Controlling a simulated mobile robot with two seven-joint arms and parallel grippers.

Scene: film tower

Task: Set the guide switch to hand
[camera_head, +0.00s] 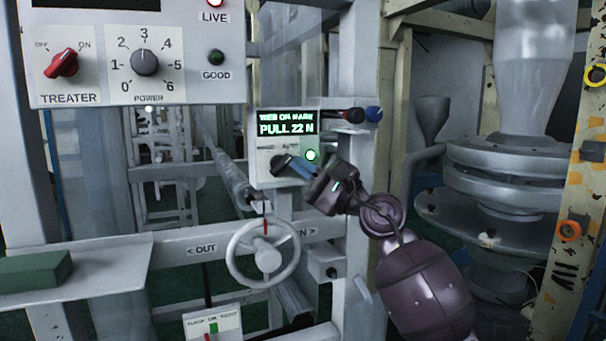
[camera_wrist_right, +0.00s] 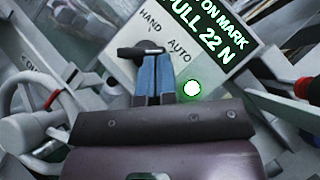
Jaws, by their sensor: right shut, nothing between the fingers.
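The guide switch is a black knob (camera_wrist_right: 143,50) on a pale panel below the HAND and AUTO labels in the right wrist view. Its bar lies across that picture, with the right end towards AUTO. I cannot make out a pointer mark. In the head view the knob (camera_head: 278,160) shows dark, left of my fingertips. My right gripper (camera_wrist_right: 154,60) is shut and empty. Its blue fingertips are at the knob's right end and hide part of it; I cannot tell whether they touch. The right gripper (camera_head: 290,164) reaches in from the right in the head view. My left gripper is not in view.
A green display (camera_head: 287,123) reads PULL 22 N above the switch, and a green lamp (camera_head: 310,155) glows beside it. A grey handwheel (camera_head: 263,252) is below. Red and blue knobs (camera_head: 373,114) stick out at right. The TREATER and POWER panel (camera_head: 200,85) is upper left.

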